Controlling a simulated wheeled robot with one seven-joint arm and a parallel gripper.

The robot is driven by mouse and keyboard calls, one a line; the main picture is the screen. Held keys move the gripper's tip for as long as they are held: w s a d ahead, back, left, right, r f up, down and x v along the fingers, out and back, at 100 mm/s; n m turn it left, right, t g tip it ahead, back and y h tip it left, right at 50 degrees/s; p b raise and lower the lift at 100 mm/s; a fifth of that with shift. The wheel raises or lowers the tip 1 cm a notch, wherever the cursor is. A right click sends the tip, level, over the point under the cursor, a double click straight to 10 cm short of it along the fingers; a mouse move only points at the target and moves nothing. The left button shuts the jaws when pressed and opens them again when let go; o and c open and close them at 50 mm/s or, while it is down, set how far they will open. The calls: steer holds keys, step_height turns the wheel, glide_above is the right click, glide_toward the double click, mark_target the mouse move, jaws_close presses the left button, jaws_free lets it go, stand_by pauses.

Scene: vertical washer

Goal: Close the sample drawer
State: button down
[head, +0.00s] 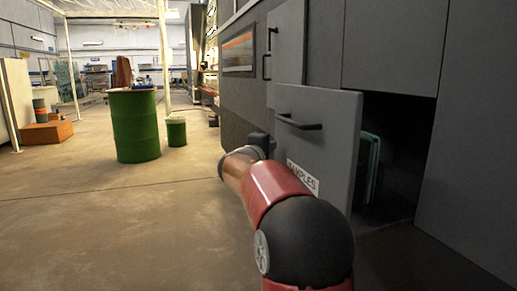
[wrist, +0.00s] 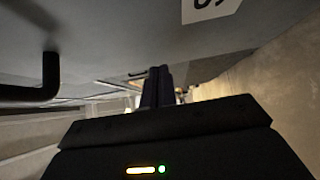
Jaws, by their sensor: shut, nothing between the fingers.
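The sample drawer (head: 335,140) is a tall grey front panel with a black handle and a white "SAMPLES" label. It stands out from the grey machine, with a dark opening behind it. My arm crosses in front of its lower part and partly covers the label. My gripper (head: 262,142) is at the panel's left side, below the handle. In the wrist view the gripper fingers (wrist: 157,88) are together and empty. The drawer face (wrist: 120,40) fills the top there, with the handle (wrist: 30,92) at left. I cannot tell whether the fingers touch the panel.
Upright greenish panels (head: 370,165) show inside the opening. Another grey door (head: 286,55) with black handles is above and behind the drawer front. A green barrel (head: 135,125) and a smaller green bin (head: 177,133) stand farther left. The concrete floor (head: 110,220) at left is clear.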

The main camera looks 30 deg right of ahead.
steer(key=shift+s+d, duration=0.1)
steer(key=shift+d, duration=0.55)
steer(key=shift+d, duration=0.15)
steer(key=shift+s+d+f+b, duration=0.1)
steer(key=shift+s+d+b, duration=0.1)
steer(key=shift+d+b, duration=0.3)
steer(key=s+d+b, duration=0.1)
steer(key=s+d, duration=0.1)
steer(key=d, duration=0.8)
steer(key=s+d+b, duration=0.2)
steer(key=s+d, duration=0.1)
steer(key=d, duration=0.7)
steer(key=shift+d, duration=0.2)
steer(key=shift+s+d, duration=0.1)
